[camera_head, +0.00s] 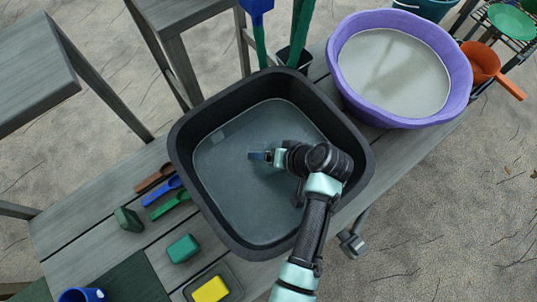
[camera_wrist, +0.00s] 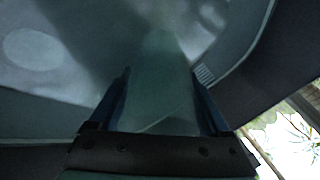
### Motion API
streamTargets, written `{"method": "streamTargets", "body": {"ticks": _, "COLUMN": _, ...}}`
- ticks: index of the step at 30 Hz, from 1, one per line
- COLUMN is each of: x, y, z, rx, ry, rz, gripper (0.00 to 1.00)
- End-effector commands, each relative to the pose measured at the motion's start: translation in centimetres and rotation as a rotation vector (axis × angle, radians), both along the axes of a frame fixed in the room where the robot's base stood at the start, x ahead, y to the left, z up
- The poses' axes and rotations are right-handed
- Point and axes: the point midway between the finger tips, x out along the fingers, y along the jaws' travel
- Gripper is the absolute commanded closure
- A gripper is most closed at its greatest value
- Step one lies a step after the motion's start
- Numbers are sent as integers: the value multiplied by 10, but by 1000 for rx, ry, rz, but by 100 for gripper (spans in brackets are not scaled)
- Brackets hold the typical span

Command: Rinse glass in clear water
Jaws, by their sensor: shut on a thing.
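The black square basin (camera_head: 185,165) stands on the grey slatted bench and holds clear-looking water (camera_head: 235,190). My gripper (camera_head: 257,155) is inside the basin's outline, low over or in the water; I cannot tell which. In the wrist view my gripper (camera_wrist: 160,88) is shut on a pale, translucent glass (camera_wrist: 160,75), which lies between its two blue-edged fingers and points away from the camera. In the head view the glass is not distinct. A purple tub (camera_head: 347,88) of cloudy grey liquid stands at the upper right.
Brown, blue and green scoops (camera_head: 165,190) lie left of the basin. A green block (camera_head: 184,249), a yellow sponge (camera_head: 210,290) in a dish and a blue mug (camera_head: 82,295) are at the lower left. An orange pan (camera_head: 484,62) is right of the tub.

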Motion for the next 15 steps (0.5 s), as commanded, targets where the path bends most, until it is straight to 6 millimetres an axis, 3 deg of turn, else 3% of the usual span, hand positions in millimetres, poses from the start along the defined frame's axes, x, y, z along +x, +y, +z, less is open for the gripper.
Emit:
{"method": "streamTargets", "body": {"ticks": 1, "x": 1, "y": 0, "z": 12, "rx": 0, "ry": -2, "rz": -1, "gripper": 87}}
{"method": "streamTargets", "body": {"ticks": 15, "x": 0, "y": 0, "z": 59, "rx": 0, "ry": -1, "rz": 0, "gripper": 87}}
